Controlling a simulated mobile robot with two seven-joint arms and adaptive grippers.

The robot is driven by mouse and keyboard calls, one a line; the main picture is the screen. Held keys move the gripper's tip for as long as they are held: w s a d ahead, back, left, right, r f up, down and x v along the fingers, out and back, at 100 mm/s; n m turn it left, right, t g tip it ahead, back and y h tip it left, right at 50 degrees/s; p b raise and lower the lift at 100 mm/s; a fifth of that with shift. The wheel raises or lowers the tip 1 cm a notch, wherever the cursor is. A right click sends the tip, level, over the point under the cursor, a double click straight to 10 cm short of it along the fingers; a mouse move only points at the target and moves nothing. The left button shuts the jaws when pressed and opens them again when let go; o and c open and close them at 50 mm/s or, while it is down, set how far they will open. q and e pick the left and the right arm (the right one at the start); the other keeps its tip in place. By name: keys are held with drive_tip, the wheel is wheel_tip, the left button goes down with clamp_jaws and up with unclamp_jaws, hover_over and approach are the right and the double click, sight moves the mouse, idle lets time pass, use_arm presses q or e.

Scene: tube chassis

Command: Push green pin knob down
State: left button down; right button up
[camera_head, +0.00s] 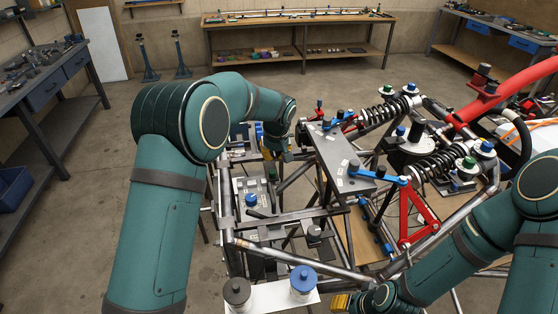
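Green-topped knobs show on the tube chassis (278,242): one (469,162) stands at the right on a white base, and another (411,87) stands at the back right. A small dark green knob (272,174) seems to sit on the plate below my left gripper. My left gripper (274,150) points down over the chassis's left part, above that plate; its fingers are small and partly hidden by its wrist. My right gripper (341,302) is low at the front, near the bottom edge, its yellow tip turned left. Whether either is open or shut does not show.
Blue knobs (303,279) and black knobs (237,291) stand on white plates at the front. A red clamp arm (410,215), dampers (380,110) and a red tube (505,90) crowd the right. Workbenches (300,20) line the walls.

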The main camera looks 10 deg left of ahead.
use_arm(q)
drive_tip(key=a+v, duration=0.1)
drive_tip(key=v, duration=0.7)
drive_tip(key=shift+d+r, duration=0.3)
drive_tip(key=shift+d, duration=0.15)
drive_tip(key=shift+s, duration=0.1)
